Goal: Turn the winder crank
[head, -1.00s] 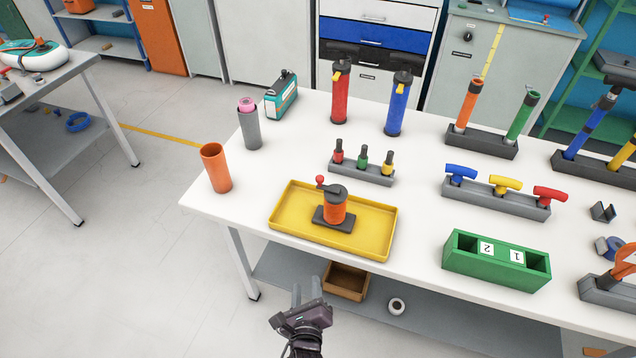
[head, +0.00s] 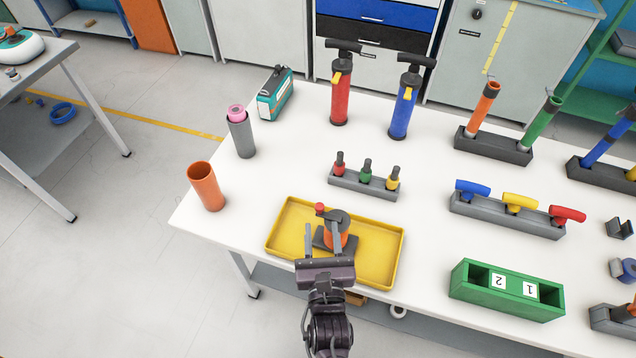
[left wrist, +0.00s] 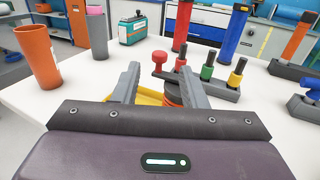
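The winder (head: 338,236) stands in the yellow tray (head: 378,265), with an orange drum, a dark top and base, and a crank with a red knob (head: 320,208). In the left wrist view the red knob (left wrist: 159,58) shows between the fingers, beyond their tips; the orange drum (left wrist: 172,95) is partly hidden by the right finger. My left gripper (head: 323,232) is open over the tray's front edge, its fingers pointing at the winder. I cannot tell whether a finger touches it. My right gripper is not in view.
An orange cup (head: 206,187) and a grey cup (head: 241,135) stand left of the tray. A grey rack (head: 362,184) with red, green and yellow pieces stands behind it. A green box (head: 507,290) stands to its right. White table shows between them.

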